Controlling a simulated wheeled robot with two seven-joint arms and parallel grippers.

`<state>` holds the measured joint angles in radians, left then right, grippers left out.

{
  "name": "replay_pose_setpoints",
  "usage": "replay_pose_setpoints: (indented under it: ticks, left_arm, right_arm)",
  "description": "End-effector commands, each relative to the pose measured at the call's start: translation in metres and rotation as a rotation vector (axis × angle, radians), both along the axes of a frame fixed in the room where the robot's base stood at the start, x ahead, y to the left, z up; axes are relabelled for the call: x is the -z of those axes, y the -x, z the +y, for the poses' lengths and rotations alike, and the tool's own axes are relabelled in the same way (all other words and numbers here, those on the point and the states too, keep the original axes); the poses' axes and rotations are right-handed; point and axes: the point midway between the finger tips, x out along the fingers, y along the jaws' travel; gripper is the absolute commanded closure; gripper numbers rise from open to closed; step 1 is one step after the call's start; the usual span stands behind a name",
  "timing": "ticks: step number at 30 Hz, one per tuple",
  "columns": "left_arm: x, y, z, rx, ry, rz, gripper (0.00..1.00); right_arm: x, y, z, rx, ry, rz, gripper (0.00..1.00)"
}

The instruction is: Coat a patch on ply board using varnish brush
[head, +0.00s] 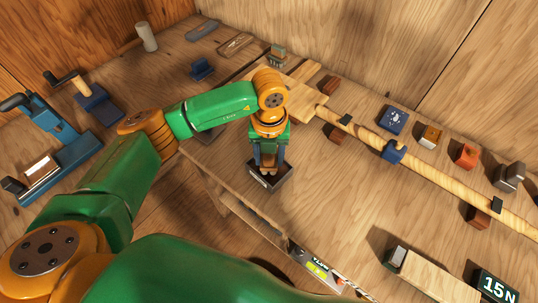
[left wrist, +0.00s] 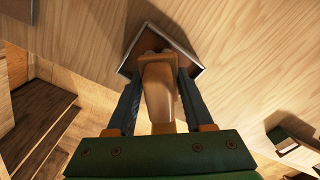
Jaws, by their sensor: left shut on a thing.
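My left gripper (head: 268,168) points down at a small dark open tray (head: 284,183) on the bench. In the left wrist view my left gripper (left wrist: 160,105) is shut on a tan wooden piece, which looks like the varnish brush (left wrist: 159,92). Its far end is over or inside the tray (left wrist: 186,52); I cannot tell whether it touches the bottom. The bristles are hidden. A pale flat board, perhaps the ply board (head: 304,73), lies beyond the gripper, partly hidden by my arm. My right gripper is not in view.
A long wooden rod (head: 440,178) rests on supports to the right. Small blocks stand around it, including a blue one (head: 393,120) and an orange one (head: 467,155). A blue vice-like tool (head: 55,145) stands at left. The bench's front edge is close to the tray.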

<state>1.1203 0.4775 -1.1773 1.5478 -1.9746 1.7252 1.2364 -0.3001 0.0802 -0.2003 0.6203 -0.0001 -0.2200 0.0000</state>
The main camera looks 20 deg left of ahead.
Motion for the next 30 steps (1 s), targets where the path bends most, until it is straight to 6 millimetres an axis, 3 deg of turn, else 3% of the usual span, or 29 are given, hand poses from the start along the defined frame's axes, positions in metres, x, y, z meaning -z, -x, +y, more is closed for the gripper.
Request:
replay_pose_setpoints:
  ticks: [30]
  left_arm:
    - [0.01,0.0,0.0,0.0,0.0,0.0,0.93]
  right_arm:
    - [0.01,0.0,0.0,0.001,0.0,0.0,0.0]
